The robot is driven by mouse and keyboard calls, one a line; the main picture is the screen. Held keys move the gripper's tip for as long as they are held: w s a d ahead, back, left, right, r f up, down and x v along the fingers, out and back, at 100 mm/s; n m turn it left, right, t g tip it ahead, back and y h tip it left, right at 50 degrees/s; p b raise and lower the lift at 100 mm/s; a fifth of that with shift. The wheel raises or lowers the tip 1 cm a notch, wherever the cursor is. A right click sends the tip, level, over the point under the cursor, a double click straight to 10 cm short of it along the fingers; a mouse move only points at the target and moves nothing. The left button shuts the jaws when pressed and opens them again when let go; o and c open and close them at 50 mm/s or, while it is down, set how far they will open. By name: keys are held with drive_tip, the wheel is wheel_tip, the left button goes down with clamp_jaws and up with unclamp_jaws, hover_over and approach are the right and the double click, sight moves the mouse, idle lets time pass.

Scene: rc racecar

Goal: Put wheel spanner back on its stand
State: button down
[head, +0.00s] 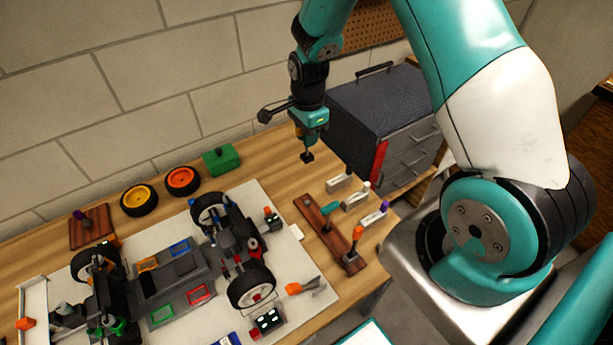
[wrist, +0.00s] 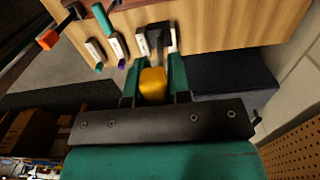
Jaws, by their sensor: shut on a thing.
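My gripper (head: 308,137) is shut on a tool with a yellow handle (wrist: 152,84), which I take to be the wheel spanner. Its dark lower end (head: 307,157) points down in the head view, above the back right of the table and apart from it. In the wrist view the jaws (wrist: 154,88) flank the yellow handle. A brown wooden stand (head: 343,252) lies below, in front of the gripper. It bears an orange-handled tool (head: 356,237) and a teal-topped tool (head: 327,219). I cannot tell which place belongs to the spanner.
Several white blocks (head: 372,217) stand right of the brown stand. A dark drawer cabinet (head: 370,105) is close behind and right. The racecar (head: 180,275) fills the white mat's middle. A green box (head: 221,159) and loose wheels (head: 182,181) line the wall.

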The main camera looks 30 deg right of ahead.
drive_tip(key=b, duration=0.8)
hover_over(307, 202)
wheel_tip(307, 202, down, 13)
drive_tip(key=shift+f, duration=0.2)
drive_tip(key=shift+r, duration=0.1)
drive_tip(key=shift+f+b, duration=1.8)
drive_tip(key=shift+f, duration=0.7)
drive_tip(key=shift+f+b, duration=0.6)
drive_tip(key=shift+f, duration=0.4)
drive_tip(key=c, duration=1)
unclamp_jaws()
wheel_tip(307, 202, up, 18)
drive_tip(key=shift+d+f+b, duration=0.15)
drive_tip(key=shift+f+b, duration=0.1)
drive_tip(key=shift+b, duration=0.5)
